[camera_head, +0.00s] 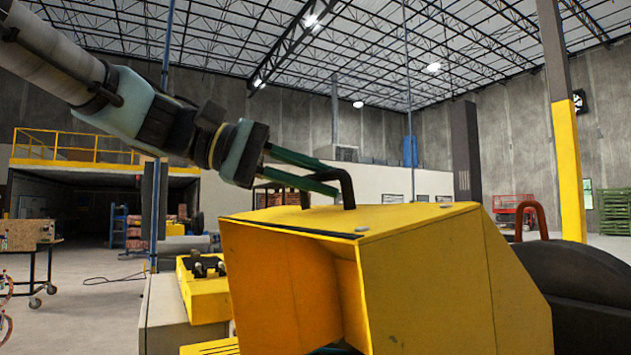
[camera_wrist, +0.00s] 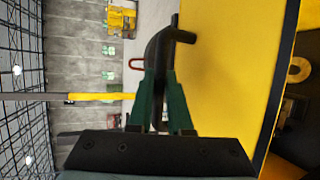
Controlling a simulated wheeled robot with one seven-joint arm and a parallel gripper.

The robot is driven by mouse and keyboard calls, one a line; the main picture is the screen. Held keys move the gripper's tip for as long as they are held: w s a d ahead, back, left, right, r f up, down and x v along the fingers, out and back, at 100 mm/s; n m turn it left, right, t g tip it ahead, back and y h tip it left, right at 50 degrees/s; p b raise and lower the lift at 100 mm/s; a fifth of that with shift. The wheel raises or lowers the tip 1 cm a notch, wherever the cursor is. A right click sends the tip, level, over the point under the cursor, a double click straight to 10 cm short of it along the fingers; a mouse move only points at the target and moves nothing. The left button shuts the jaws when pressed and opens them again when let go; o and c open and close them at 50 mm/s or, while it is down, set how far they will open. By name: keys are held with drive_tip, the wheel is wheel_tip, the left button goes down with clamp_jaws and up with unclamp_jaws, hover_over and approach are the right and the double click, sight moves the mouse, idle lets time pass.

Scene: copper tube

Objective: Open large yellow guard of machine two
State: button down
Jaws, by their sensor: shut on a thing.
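The large yellow guard (camera_head: 435,275) fills the lower middle of the head view, a box-like cover with an open hollow on its left side. A black bent handle (camera_head: 347,188) stands on its top face. My gripper (camera_head: 335,183) reaches in from the upper left, its green fingers shut on the handle. In the wrist view, the fingers (camera_wrist: 162,95) close around the black handle (camera_wrist: 160,50), beside the yellow face of the guard (camera_wrist: 225,80). The exact contact between fingertips and handle is partly hidden.
A smaller yellow block (camera_head: 203,290) with black fittings sits left of the guard. A dark round wheel-like part (camera_head: 585,285) and a red-brown loop handle (camera_head: 532,215) are at the right. A wheeled wooden table (camera_head: 35,250) stands far left. Open floor lies behind.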

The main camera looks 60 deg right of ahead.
drive_tip(key=shift+f, duration=0.1)
drive_tip(key=c, duration=0.8)
unclamp_jaws()
drive_tip(key=shift+c, duration=0.2)
drive_tip(key=b+v, duration=0.4)
drive_tip(key=v, duration=0.6)
drive_tip(key=shift+w+r, duration=0.25)
drive_tip(key=shift+w, duration=0.05)
drive_tip(key=shift+a, duration=0.1)
